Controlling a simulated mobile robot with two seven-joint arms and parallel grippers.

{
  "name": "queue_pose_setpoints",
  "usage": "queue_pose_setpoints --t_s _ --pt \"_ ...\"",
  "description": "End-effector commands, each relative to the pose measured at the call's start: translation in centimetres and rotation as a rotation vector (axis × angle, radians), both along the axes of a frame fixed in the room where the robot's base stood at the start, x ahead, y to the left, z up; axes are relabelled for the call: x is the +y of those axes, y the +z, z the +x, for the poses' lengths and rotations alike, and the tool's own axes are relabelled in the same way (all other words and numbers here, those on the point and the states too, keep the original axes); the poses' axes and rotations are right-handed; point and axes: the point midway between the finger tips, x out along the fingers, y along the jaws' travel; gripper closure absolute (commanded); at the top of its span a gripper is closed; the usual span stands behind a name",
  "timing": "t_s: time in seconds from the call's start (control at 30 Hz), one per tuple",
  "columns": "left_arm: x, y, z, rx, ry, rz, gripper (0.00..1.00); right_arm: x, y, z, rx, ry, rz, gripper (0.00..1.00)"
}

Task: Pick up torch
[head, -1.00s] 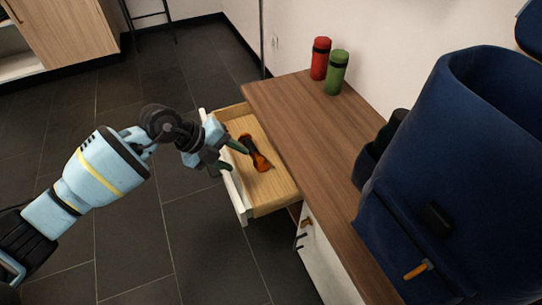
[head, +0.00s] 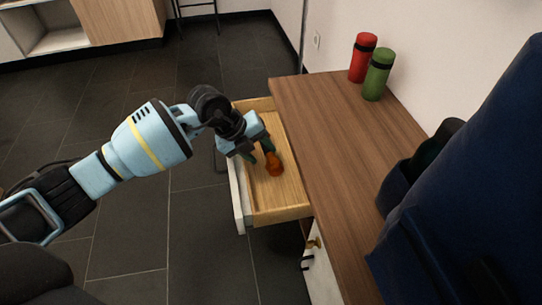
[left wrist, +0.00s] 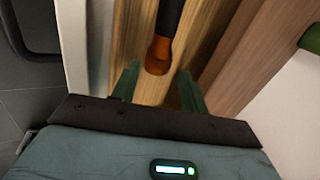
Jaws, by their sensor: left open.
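The torch (head: 274,164), orange and black, lies in the open wooden drawer (head: 285,205). In the head view my left gripper hides its black part. In the left wrist view the torch (left wrist: 159,55) shows its orange end near and its black body running away at the top. My left gripper (head: 261,155) is over the drawer, open. In the left wrist view its two green fingers (left wrist: 158,88) stand apart, and the torch's orange end lies just beyond and between their tips, not gripped. My right gripper is not in view.
The wooden cabinet top (head: 330,150) is beside the drawer on the right. A red bottle (head: 363,58) and a green bottle (head: 377,75) stand on it at the back. A large dark blue bag (head: 470,190) stands at the right. Dark floor tiles lie left of the drawer.

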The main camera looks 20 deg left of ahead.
Motion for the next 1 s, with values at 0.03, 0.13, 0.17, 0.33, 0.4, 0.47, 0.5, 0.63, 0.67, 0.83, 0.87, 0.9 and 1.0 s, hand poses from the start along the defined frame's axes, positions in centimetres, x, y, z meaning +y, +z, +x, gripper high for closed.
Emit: queue_pose_setpoints --t_s 0.03,0.13,0.17,0.33,0.4,0.47,0.5,0.63,0.67,0.83,0.87,0.9,1.0 --pt "0.0 -0.1 0.1 -0.001 0.000 0.000 0.56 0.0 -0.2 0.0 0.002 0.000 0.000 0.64" --pt "0.0 -0.1 0.1 -0.001 0.000 0.000 0.56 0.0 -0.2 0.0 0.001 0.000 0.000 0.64" --pt "-0.1 -0.2 0.1 -0.001 0.000 0.000 0.56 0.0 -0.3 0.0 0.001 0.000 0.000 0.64" --pt "-0.5 -1.4 0.4 0.001 0.000 -0.001 0.56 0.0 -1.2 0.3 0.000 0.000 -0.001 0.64" --pt "-0.8 -2.2 0.7 0.002 0.000 -0.001 0.56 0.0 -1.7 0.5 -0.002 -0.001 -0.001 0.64" --pt "-1.1 -2.8 0.9 0.001 -0.001 -0.001 0.56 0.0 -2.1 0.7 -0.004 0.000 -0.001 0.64" --pt "-1.2 -3.2 1.0 0.001 -0.001 -0.002 0.56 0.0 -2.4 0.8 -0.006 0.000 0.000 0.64" --pt "-1.9 -4.5 1.5 0.000 0.000 -0.002 0.56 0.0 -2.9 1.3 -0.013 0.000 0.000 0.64" --pt "-1.9 -4.6 1.6 0.000 0.001 -0.001 0.56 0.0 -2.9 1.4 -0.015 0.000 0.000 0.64" --pt "-1.9 -4.6 1.6 -0.001 0.000 0.000 0.56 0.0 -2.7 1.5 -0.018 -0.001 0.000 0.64" --pt "-1.9 -4.6 1.6 -0.001 0.000 0.000 0.56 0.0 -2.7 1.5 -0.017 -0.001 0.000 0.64" --pt "-1.9 -4.6 1.6 -0.001 0.000 -0.001 0.57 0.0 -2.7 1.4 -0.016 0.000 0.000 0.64" --pt "-1.9 -4.6 1.6 -0.001 0.000 -0.001 0.70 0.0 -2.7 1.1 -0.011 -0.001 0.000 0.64"
